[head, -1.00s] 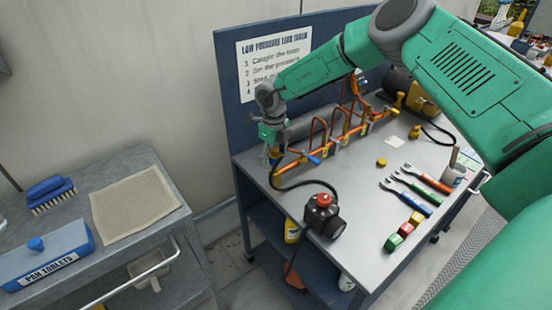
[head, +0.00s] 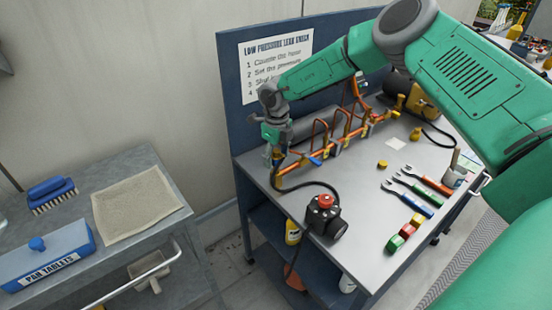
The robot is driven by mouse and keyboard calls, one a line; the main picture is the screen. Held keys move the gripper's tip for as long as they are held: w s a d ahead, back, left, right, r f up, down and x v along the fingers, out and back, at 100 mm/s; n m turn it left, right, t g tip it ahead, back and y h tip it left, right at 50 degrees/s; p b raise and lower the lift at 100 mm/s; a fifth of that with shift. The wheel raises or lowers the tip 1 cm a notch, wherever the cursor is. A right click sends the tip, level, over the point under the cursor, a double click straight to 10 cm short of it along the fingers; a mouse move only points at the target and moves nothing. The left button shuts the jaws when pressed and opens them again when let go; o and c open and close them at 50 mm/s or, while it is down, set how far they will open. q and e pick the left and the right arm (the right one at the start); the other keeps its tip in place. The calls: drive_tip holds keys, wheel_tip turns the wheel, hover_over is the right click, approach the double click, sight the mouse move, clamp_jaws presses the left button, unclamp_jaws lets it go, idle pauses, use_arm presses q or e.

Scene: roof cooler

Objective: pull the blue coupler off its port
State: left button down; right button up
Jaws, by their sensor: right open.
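My right gripper (head: 277,148) points down at the left end of the orange and copper pipe manifold (head: 326,147) on the workbench. It is open, with its fingertips at a small blue piece, which looks like the blue coupler (head: 276,156). The gripper partly hides the coupler, and I cannot tell whether the fingers touch it. A black hose (head: 307,184) runs from below this end to a black pump unit with a red knob (head: 325,214). The port is hidden. My left gripper is out of view.
A blue valve handle (head: 315,161) sticks out of the manifold just right of the gripper. Wrenches (head: 417,191) and coloured blocks (head: 406,231) lie on the right of the bench (head: 360,190). A blue back panel (head: 231,115) stands close behind the gripper.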

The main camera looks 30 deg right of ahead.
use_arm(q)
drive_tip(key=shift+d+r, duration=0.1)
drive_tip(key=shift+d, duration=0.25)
use_arm(e)
drive_tip(key=shift+s+d+f, duration=0.1)
drive_tip(key=shift+d+f, duration=0.05)
drive_tip(key=shift+d, duration=0.1)
